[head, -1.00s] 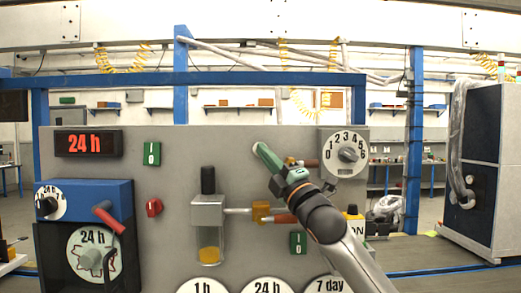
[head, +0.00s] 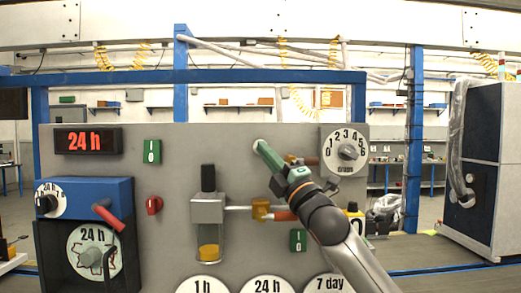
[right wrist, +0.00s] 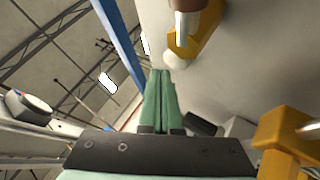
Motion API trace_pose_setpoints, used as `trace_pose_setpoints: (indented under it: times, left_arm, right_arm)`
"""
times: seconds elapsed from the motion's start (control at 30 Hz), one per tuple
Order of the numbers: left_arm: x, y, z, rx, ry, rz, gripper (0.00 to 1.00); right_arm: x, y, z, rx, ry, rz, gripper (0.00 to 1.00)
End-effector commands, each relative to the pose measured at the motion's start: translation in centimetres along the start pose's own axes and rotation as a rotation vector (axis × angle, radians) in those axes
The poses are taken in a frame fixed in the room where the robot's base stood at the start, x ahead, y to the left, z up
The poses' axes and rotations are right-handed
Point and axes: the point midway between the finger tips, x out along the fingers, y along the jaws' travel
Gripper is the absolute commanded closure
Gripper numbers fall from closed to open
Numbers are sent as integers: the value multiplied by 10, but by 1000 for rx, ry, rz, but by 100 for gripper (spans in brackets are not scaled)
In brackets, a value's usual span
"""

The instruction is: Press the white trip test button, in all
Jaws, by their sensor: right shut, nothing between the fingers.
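The white button (head: 256,143) is a small round white piece on the grey panel (head: 225,145), left of the numbered dial and partly behind my fingertips. In the right wrist view a white domed piece (right wrist: 174,60), probably the same button, sits just beyond the fingertips. My right gripper (head: 261,147) has green fingers, shut and empty, with their tips at the button. The tips (right wrist: 160,72) also show in the right wrist view, together. I cannot tell whether they touch the button. My left gripper is not in view.
A numbered dial (head: 347,150) stands right of my gripper. A brown-handled yellow lever (right wrist: 195,25) is close to the fingers. Below are a yellow fitting (head: 260,209) and a glass cup (head: 209,237). A red-handled blue box (head: 75,190) is at left.

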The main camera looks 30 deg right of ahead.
Motion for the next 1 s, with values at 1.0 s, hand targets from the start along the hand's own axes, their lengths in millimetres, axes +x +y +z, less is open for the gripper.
trace_pose_setpoints:
  times: [1.0]
  left_arm:
    - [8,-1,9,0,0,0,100]
  right_arm:
    - [-35,26,-25,-1,0,1,100]
